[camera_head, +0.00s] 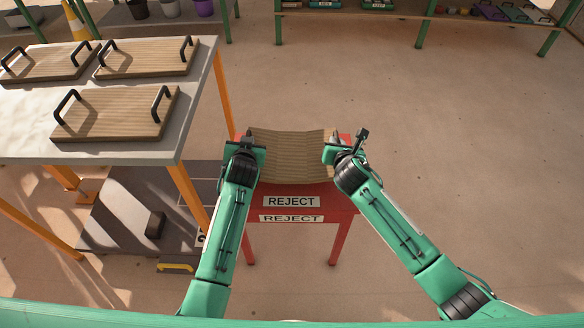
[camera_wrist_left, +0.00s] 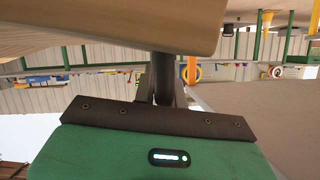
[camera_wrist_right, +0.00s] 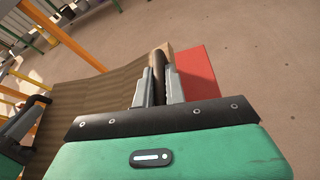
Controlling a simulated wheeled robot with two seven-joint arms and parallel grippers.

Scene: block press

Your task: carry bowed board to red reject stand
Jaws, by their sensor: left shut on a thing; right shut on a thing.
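The bowed board (camera_head: 290,158) is a ribbed brown wooden board, curved along its length, with a dark handle at each end. My left gripper (camera_head: 245,143) is shut on its left handle, which also shows in the left wrist view (camera_wrist_left: 163,68). My right gripper (camera_head: 340,146) is shut on the right handle, seen between the fingers in the right wrist view (camera_wrist_right: 158,80). The red reject stand (camera_head: 290,228) has two REJECT labels. The board overlaps the back of its top in the head view. I cannot tell whether they touch.
A pale table (camera_head: 185,140) with orange legs stands at left and holds several flat boards with handles, the nearest one (camera_head: 115,112) close to its front edge. A low dark platform (camera_head: 130,215) lies beneath. The floor to the right is clear.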

